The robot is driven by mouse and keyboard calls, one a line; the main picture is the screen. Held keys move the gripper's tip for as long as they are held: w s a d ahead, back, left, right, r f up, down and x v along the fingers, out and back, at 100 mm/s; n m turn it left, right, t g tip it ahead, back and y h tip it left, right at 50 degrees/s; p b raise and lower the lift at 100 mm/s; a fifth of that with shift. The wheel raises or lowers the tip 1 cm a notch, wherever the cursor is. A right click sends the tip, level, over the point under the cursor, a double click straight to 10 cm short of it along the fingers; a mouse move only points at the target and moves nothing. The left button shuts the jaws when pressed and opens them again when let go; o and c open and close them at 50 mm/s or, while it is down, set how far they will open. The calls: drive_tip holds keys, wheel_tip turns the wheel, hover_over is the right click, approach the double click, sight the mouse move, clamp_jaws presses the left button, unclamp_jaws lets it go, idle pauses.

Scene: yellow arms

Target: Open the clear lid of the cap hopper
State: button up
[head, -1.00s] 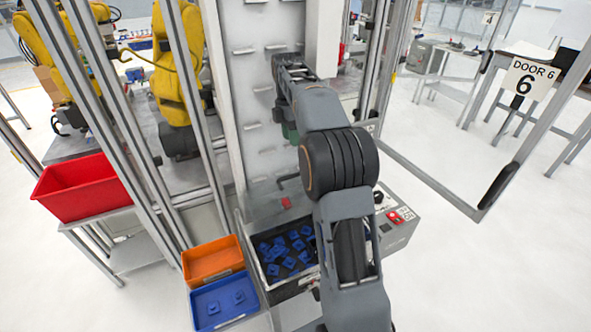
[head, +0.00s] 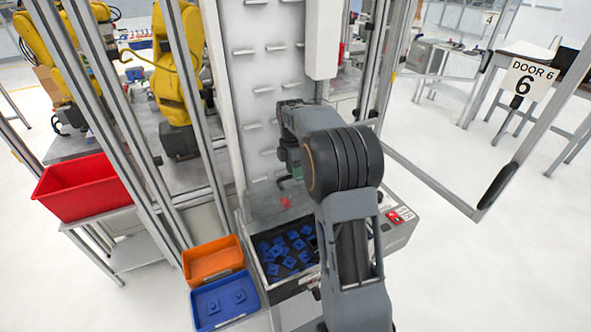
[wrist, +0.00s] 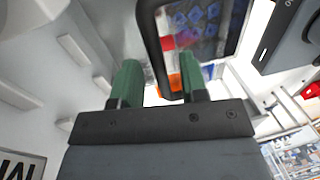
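The cap hopper (head: 307,278) is a dark bin with blue caps inside, low in the middle of the head view. Its clear lid is hard to make out there, and I cannot tell its exact angle. A black bent handle (head: 286,181) shows just above the hopper, and in the wrist view (wrist: 150,45) it loops down between my fingers. My gripper (head: 292,166) has green fingers, partly hidden by my arm. In the wrist view my gripper (wrist: 158,78) is open, with the handle nearer the right finger; contact cannot be told. Blue caps (wrist: 195,20) show behind the handle.
An orange bin (head: 212,260) and a blue bin (head: 224,301) stand left of the hopper. A pegged white panel (head: 262,95) rises behind it. A control box with a red button (head: 391,217) is at right. Metal posts and an open door frame (head: 425,185) flank the area.

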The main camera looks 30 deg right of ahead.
clamp_jaws()
idle(0.3)
